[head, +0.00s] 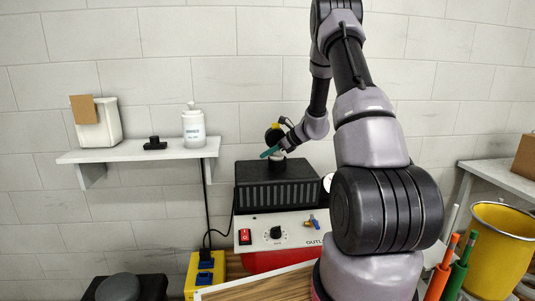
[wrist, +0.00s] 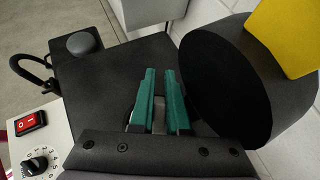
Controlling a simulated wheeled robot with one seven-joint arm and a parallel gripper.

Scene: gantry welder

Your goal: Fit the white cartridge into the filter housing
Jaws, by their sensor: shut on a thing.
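My gripper (head: 270,152) is above the black vented box (head: 278,188) on the red and white machine. In the wrist view its two teal fingers (wrist: 160,80) are shut on a pale piece, likely the white cartridge (wrist: 159,118), mostly hidden by the fingers and the gripper body. A dark round edge shows beside the fingers, over the box top; it may be the filter housing's opening, but I cannot tell how the cartridge sits in it. A black round part with a yellow piece (wrist: 285,35) stands to the right of the fingers; its black face (wrist: 225,85) is close to them.
A red switch (head: 245,236) and a dial (head: 277,232) are on the machine's front panel. A wall shelf (head: 140,152) at left holds a white bottle (head: 194,128) and a white container (head: 97,125). A yellow bucket (head: 495,250) stands at right.

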